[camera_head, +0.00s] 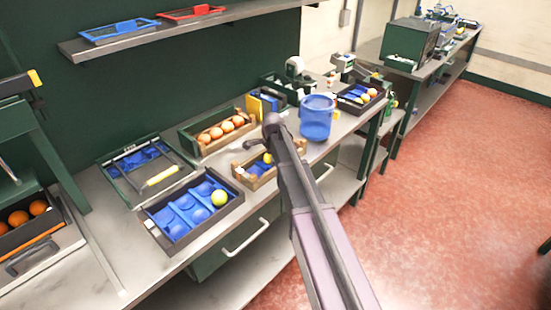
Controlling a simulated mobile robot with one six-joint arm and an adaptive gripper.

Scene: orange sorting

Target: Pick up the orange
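Several oranges (227,126) lie in a row in a wooden crate (191,146) near the back of the bench. More oranges (38,207) sit in a dark tray at the far left. My arm reaches in from the lower right over the bench's front edge. A dark part that looks like my gripper (248,146) is near the arm's far end, in front of the orange crate and apart from the oranges as far as I can see. It is small and partly hidden by the arm, so its fingers cannot be made out.
A blue tray (153,214) holds a yellow-green fruit (219,197). A smaller wooden crate (252,181) with a yellow fruit (268,158) stands close to my arm. A blue bucket (317,118) is to its right. A shelf (225,15) hangs above. The red floor at right is clear.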

